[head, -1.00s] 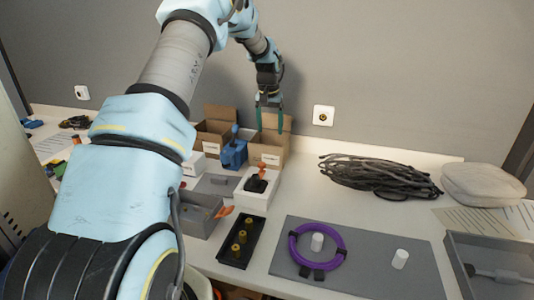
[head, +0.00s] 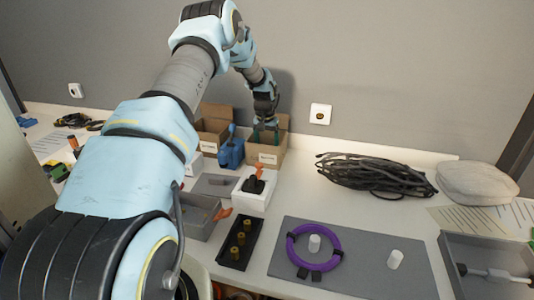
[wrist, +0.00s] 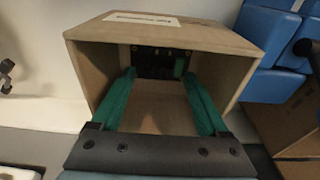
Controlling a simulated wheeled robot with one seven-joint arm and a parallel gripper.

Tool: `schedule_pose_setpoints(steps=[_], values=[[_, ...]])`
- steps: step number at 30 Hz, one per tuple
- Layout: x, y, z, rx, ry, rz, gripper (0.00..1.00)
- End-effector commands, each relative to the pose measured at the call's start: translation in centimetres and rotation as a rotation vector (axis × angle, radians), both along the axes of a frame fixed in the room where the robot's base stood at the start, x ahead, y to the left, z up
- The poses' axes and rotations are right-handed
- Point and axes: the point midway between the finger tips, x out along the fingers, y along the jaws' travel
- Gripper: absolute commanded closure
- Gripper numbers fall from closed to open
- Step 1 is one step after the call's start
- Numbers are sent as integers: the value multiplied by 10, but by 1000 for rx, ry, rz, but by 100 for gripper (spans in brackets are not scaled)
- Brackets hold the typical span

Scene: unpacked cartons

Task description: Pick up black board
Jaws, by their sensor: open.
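The black board (wrist: 160,62) stands inside an open cardboard carton (wrist: 215,38), against its inner wall in the wrist view. It is dark, with small light parts and a green part near its right end. In the head view the carton (head: 268,159) is at the back of the table, and the board is hidden. My gripper (wrist: 160,82) is open, its two green fingers reaching into the carton, one on each side. The fingertips lie near the left and right ends of the board. No contact with the board can be made out.
A second carton (head: 212,132) and a blue object (head: 231,152) stand left of the carton. In front are a white box (head: 252,196) with a black item and a black tray (head: 241,243). Black cable (head: 370,175) lies to the right, near a grey mat (head: 365,258).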

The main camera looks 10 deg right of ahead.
Motion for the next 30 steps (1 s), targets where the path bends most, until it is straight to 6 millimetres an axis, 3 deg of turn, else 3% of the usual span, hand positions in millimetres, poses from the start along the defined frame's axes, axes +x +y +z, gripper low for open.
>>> schedule_pose_setpoints(steps=[4, 11, 30], values=[[1, -1, -11, 0, 0, -1, 22], [1, -1, -12, 0, -1, -1, 24], [1, -1, -12, 0, -1, -1, 96]])
